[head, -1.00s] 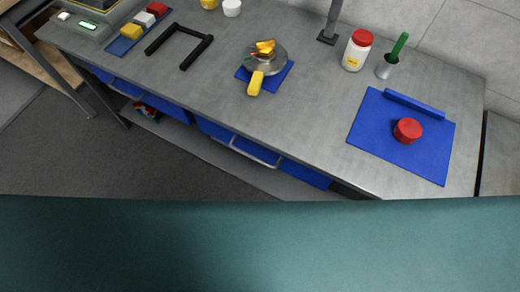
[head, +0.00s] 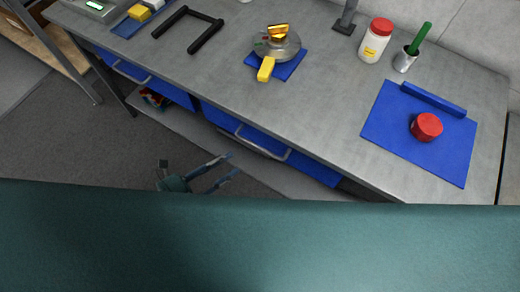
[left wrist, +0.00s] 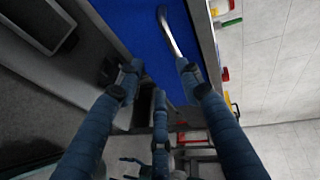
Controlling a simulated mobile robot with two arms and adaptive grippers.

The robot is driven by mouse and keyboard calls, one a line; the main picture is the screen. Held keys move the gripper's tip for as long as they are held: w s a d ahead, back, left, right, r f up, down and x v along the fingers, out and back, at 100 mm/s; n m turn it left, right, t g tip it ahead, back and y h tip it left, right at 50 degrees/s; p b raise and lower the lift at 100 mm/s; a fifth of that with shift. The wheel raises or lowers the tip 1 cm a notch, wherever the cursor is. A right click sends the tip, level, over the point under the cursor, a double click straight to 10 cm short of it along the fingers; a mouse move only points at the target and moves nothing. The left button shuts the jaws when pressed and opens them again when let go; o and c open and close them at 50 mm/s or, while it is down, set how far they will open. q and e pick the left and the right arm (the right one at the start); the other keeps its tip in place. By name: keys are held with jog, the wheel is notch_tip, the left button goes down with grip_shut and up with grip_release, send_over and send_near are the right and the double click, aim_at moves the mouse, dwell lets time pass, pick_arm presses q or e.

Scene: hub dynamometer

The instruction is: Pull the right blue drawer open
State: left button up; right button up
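The right blue drawer (head: 312,168) is under the workbench and has a bar handle (head: 263,147). It looks closed. In the left wrist view the drawer's blue front (left wrist: 140,25) is ahead, with the curved silver handle (left wrist: 168,34) near the fingertips. My left gripper (head: 231,165) is in front of the drawers, low and left of the handle in the head view. Its fingers are spread and empty in the left wrist view (left wrist: 158,66). The right finger's tip looks close to the handle's end; I cannot tell whether they touch. I see no right gripper.
The left blue drawer (head: 150,82) is further left, above a low shelf (head: 185,122). The grey benchtop (head: 300,110) carries a blue mat (head: 392,138) with a red cylinder (head: 426,127), a red-lidded jar (head: 375,41) and a yellow-handled device (head: 266,68). Floor in front is clear.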

aim_at(260, 149)
pick_arm(q)
jog(key=shift+m+g+h, duration=0.3)
jog(key=shift+m+h, duration=0.2)
jog(key=shift+m, duration=0.2)
jog(key=w+d, duration=0.2)
jog(key=d, duration=0.1)
jog(key=w+d+p, duration=0.1)
jog(key=d, duration=0.2)
jog(key=w+d, duration=0.2)
jog(key=d, duration=0.2)
jog(key=shift+w+p, duration=0.35)
grip_shut()
